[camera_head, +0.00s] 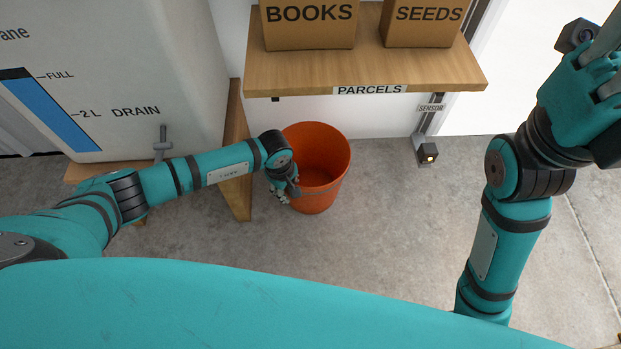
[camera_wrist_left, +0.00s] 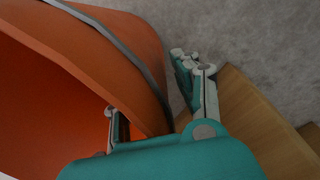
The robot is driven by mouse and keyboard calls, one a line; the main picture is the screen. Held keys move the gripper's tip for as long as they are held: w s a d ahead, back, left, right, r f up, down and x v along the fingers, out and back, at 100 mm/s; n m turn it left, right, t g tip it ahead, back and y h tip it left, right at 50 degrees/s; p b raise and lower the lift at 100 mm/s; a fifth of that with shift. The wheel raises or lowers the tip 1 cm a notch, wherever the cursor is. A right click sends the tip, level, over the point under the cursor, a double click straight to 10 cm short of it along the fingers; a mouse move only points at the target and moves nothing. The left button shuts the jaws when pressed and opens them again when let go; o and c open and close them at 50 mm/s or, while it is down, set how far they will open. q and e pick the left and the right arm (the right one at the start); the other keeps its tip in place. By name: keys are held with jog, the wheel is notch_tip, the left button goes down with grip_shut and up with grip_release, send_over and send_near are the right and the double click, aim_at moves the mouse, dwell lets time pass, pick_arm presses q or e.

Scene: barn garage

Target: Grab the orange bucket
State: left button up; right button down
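The orange bucket (camera_head: 326,143) stands upright on the concrete floor below the parcels shelf, with its mouth facing up. In the left wrist view the bucket (camera_wrist_left: 100,45) fills the left side, and a grey handle (camera_wrist_left: 112,38) runs along its outer wall. My left gripper (camera_head: 284,190) is at the bucket's left side, near the rim. In the left wrist view my left gripper (camera_wrist_left: 148,85) is open around the wall, with one finger inside the bucket and one outside. A gap shows beside the outer finger. My right gripper (camera_head: 600,75) is raised at the far right, its fingertips cut off by the frame.
A wooden shelf (camera_head: 400,75) with a BOOKS box (camera_head: 308,25) and a SEEDS box (camera_head: 422,22) overhangs behind the bucket. A white tank (camera_head: 125,60) on a wooden stand (camera_head: 238,190) is at the left. A sensor (camera_head: 427,153) stands right of the bucket. Floor in front is clear.

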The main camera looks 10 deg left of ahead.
pick_arm(q)
grip_shut()
dwell(0.4)
jog(key=shift+r, duration=0.2)
